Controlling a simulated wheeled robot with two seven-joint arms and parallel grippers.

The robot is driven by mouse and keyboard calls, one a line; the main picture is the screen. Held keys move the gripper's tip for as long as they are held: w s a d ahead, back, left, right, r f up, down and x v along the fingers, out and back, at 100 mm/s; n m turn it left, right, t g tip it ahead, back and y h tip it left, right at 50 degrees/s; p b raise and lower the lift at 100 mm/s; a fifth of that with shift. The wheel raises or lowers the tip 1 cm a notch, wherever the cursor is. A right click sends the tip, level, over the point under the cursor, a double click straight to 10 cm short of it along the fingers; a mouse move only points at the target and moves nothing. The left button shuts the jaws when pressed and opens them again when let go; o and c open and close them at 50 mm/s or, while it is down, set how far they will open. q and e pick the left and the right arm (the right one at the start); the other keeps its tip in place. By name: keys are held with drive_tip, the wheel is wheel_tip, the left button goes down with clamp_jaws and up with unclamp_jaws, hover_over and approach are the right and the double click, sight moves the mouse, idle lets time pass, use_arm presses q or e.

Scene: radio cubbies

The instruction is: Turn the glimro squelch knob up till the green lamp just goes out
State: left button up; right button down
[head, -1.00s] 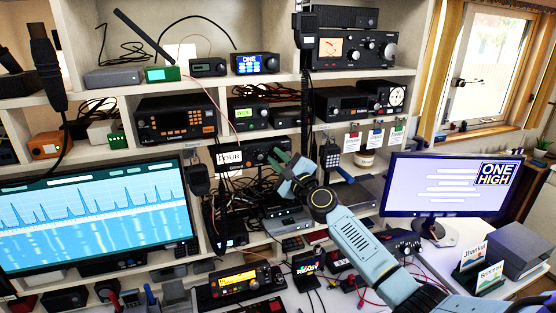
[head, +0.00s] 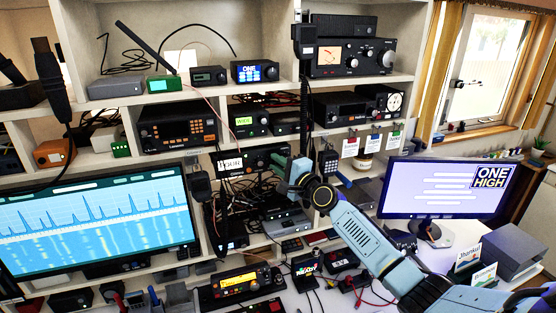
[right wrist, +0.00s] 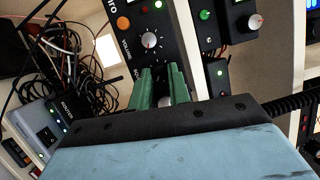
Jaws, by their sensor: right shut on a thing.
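The glimro radio (head: 255,158) is a dark unit on the middle shelf, partly behind my right gripper. In the right wrist view its panel (right wrist: 130,45) shows a volume knob (right wrist: 148,40), an orange round part (right wrist: 123,22), a small red light and a small green lamp (right wrist: 158,4) that looks lit. My right gripper (right wrist: 163,88) has its green fingers on either side of the pale squelch knob (right wrist: 166,102) and is shut on it. The knob's pointer is hidden by the fingers and gripper body. My left gripper is not in view.
A neighbouring unit with a green button (right wrist: 205,15) stands close beside the panel. Loose black cables (right wrist: 75,60) hang on the other side. A grey box with a switch (right wrist: 42,130) lies nearby. A monitor (head: 445,187) stands at the right.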

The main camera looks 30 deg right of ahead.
drive_tip(key=shift+r+n+g+p, duration=0.15)
drive_tip(key=shift+n+g+p, duration=0.15)
drive_tip(key=shift+n+p, duration=0.65)
drive_tip(key=shift+n, duration=0.35)
drive_tip(key=c, duration=1.3)
unclamp_jaws()
drive_tip(key=shift+s, duration=0.55)
drive_tip(key=s, duration=0.4)
drive_tip(key=s+d, duration=0.1)
drive_tip(key=s, duration=0.7)
drive_tip(key=shift+s+d, duration=0.15)
drive_tip(key=shift+d, duration=0.05)
